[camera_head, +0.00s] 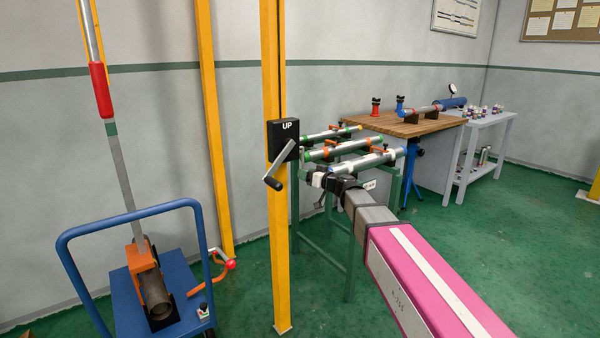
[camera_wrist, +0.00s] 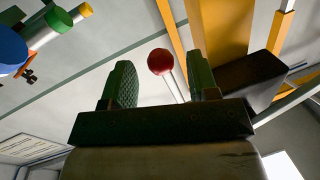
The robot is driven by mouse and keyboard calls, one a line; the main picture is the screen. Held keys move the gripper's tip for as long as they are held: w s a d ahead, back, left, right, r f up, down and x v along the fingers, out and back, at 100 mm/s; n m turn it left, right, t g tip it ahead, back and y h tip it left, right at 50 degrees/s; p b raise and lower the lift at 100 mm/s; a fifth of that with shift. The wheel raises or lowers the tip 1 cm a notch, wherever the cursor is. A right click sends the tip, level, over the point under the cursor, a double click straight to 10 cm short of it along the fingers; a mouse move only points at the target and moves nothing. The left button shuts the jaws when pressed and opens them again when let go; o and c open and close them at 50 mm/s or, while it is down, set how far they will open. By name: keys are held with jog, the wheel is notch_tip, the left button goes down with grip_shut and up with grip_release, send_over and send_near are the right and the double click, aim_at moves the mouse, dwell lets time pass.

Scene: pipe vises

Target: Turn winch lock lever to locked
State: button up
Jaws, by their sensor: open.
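The winch is a black box marked "UP" (camera_head: 283,138) on a yellow post (camera_head: 275,230), with a crank handle (camera_head: 280,165) hanging down to the left. In the wrist view a dark box (camera_wrist: 252,80) stands beside the yellow post, at the right. A lever with a red ball knob (camera_wrist: 160,62) on a silver rod shows there between my fingers. I cannot make this lever out in the head view. My gripper (camera_head: 313,180) is just right of and below the winch box. Its green-padded fingers (camera_wrist: 161,85) are open, one on each side of the lever; contact cannot be told.
Pipes on a green rack (camera_head: 340,150) lie close behind my gripper. A wooden bench (camera_head: 405,124) and a grey shelf table (camera_head: 487,125) stand at the right. The green floor at right is open.

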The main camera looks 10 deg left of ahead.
jog(key=x, duration=0.4)
jog(key=shift+a, duration=0.1)
jog(key=shift+c, duration=0.3)
grip_shut()
